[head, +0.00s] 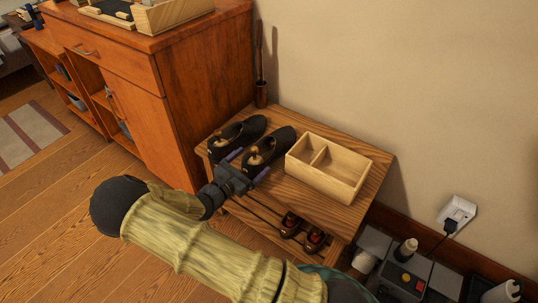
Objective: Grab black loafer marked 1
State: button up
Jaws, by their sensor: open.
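Two black loafers stand side by side on top of a wooden shoe rack (375,172): a left one (243,131) and a right one (274,146). Each has a light wooden-looking piece in its opening. I cannot make out a number mark on either. My gripper (247,165) is open at the front edge of the rack top. Its two fingers point toward the loafers, one by the near end of the left shoe and one by the near end of the right shoe. I see no shoe held between them. Contact cannot be told.
A divided wooden box (328,168) stands right of the loafers. Dark red shoes (302,233) sit on the lower shelf. A tall wooden cabinet (207,85) is close on the left, the wall behind.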

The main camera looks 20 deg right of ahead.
jog(key=shift+w+d, duration=0.35)
jog(key=shift+d, duration=0.15)
jog(key=shift+c, duration=0.2)
jog(key=shift+r, duration=0.1)
jog(key=c, duration=1.3)
notch_tip(320, 180, up, 10)
jog(key=p, duration=0.4)
jog(key=shift+p, duration=0.35)
